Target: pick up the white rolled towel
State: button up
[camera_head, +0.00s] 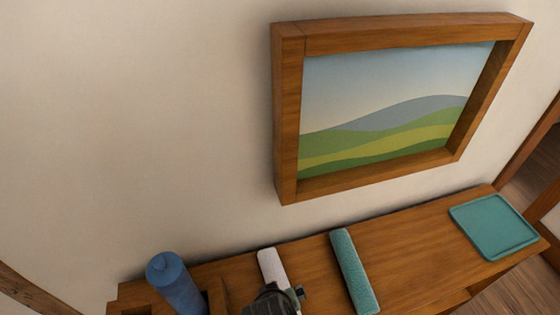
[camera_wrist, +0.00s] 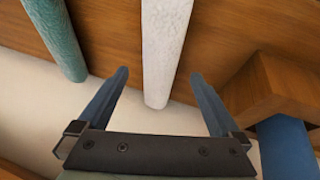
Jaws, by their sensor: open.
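The white rolled towel (camera_head: 271,265) lies on the wooden shelf top, between a blue bottle and a teal roll. My gripper (camera_head: 280,297) is over its near part in the head view and hides that end. In the wrist view the white rolled towel (camera_wrist: 163,45) runs down from the top edge, and its end lies between my two fingers. My gripper (camera_wrist: 160,88) is open, with a finger on each side of the towel and a visible gap to both. Nothing is held.
A teal roll (camera_head: 354,271) lies to the right and shows in the wrist view (camera_wrist: 57,38). A blue bottle (camera_head: 175,283) stands left, beside a wooden block (camera_wrist: 268,92). A teal tray (camera_head: 494,226) lies far right. A framed picture (camera_head: 288,115) hangs above.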

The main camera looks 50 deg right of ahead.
aim_at(272, 270)
jog(key=shift+w+p+x, duration=0.1)
jog(key=shift+p+x, duration=0.3)
jog(key=shift+x, duration=1)
jog(key=shift+w+p+x, duration=0.15)
jog(key=shift+p+x, duration=0.2)
jog(key=shift+x, duration=1.05)
jog(key=shift+a, duration=0.1)
jog(key=c, duration=1.4)
jog(key=shift+r, duration=0.15)
